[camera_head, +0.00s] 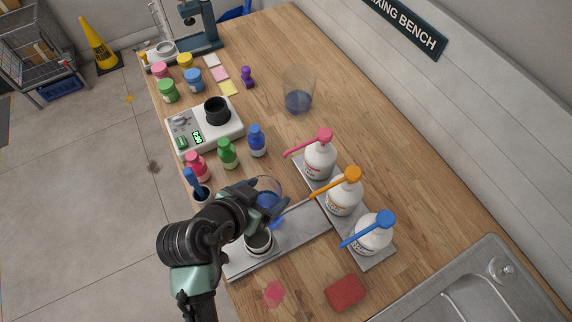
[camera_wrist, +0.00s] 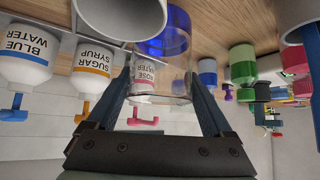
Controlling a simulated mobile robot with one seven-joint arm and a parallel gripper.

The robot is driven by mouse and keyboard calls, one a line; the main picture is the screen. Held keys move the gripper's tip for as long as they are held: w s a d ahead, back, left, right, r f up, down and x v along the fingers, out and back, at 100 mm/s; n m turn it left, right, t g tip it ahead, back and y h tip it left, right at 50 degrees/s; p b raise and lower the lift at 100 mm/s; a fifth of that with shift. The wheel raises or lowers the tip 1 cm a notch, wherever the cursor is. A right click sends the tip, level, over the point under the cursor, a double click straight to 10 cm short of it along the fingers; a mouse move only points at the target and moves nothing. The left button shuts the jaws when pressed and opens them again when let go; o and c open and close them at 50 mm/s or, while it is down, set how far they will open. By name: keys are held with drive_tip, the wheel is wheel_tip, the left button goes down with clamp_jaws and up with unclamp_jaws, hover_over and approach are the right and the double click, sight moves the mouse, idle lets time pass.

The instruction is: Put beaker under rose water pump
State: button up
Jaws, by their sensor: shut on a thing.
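The clear beaker (camera_head: 266,187) has blue liquid in its bottom. My gripper (camera_head: 268,207) is shut on it, above the counter beside the steel tray. In the wrist view the beaker (camera_wrist: 172,50) sits between both fingers, and that view is upside down. The rose water bottle (camera_head: 320,160) has a pink pump (camera_head: 305,143) whose spout points left, towards the counter's front. Its label shows in the wrist view (camera_wrist: 145,75), partly through the beaker glass. The beaker is apart from this pump, in front of it and nearer to me.
The sugar syrup bottle (camera_head: 343,196) with orange pump and blue water bottle (camera_head: 371,236) with blue pump share the rack. A dark-rimmed cup (camera_head: 258,241) stands on the steel tray (camera_head: 300,231). Small bottles (camera_head: 228,154), a scale (camera_head: 226,128) and a larger glass (camera_head: 299,88) stand further back.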

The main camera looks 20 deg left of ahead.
drive_tip(key=shift+w+d+f+p, duration=0.15)
drive_tip(key=shift+w+p, duration=0.15)
drive_tip(key=shift+w, duration=1)
drive_tip(key=shift+w+d+r+p, duration=0.1)
drive_tip(key=shift+w+d+p, duration=0.15)
drive_tip(key=shift+w, duration=1.05)
drive_tip(key=shift+w+d+f+p, duration=0.1)
drive_tip(key=shift+w+p, duration=0.25)
drive_tip(key=shift+w, duration=0.95)
drive_tip(key=shift+w+f, duration=0.15)
drive_tip(key=shift+f, duration=0.5)
drive_tip(key=shift+f, duration=0.1)
drive_tip(key=o, duration=1.5)
drive_tip(key=shift+f, duration=0.1)
drive_tip(key=shift+c, duration=0.2)
